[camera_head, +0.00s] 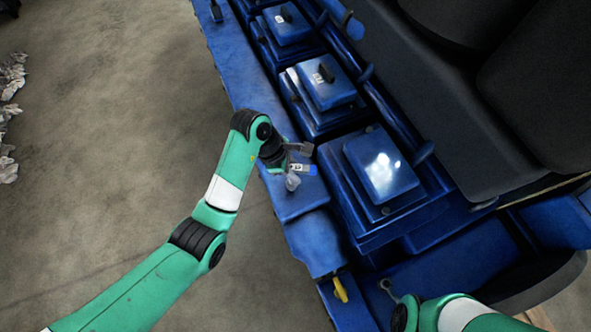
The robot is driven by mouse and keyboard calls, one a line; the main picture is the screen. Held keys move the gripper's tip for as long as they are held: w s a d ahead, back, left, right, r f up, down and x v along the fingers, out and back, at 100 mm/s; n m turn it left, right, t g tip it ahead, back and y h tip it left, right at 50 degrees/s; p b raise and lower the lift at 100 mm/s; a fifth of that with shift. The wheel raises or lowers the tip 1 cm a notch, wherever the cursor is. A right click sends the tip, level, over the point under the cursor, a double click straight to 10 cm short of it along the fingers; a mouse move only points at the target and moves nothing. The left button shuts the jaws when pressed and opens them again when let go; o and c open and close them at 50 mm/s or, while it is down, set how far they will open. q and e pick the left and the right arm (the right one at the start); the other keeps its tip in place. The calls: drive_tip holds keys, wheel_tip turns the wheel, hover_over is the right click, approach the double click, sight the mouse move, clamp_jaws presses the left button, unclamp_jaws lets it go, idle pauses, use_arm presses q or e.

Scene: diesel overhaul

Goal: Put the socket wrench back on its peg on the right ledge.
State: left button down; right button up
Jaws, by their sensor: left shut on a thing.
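My left gripper (302,159) is over the blue ledge along the left side of the engine block. It is shut on a small grey thing (293,182) that shows just below its fingers. I cannot tell for sure whether this is the socket wrench, as it is small and partly hidden by the gripper. My right arm enters at the bottom right, its dark wrist near the lower edge. A small grey hooked piece (386,285) shows beside that wrist. I cannot tell whether it is a tool or part of my right gripper, whose fingers are not clear. No peg can be made out.
Blue engine covers (383,166) stand in a row right of the ledge, with a blue pipe along them. A large dark body (450,100) fills the upper right. A yellow handle (340,290) sticks out near the bottom. Open concrete floor (110,130) lies to the left.

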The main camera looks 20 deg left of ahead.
use_arm(q)
drive_tip(key=shift+f, duration=0.1)
drive_tip(key=shift+f+b, duration=0.65)
drive_tip(key=shift+f, duration=0.35)
drive_tip(key=c, duration=0.6)
unclamp_jaws()
drive_tip(key=shift+c, duration=0.2)
drive_tip(key=shift+o, duration=0.2)
drive_tip(key=o, duration=0.5)
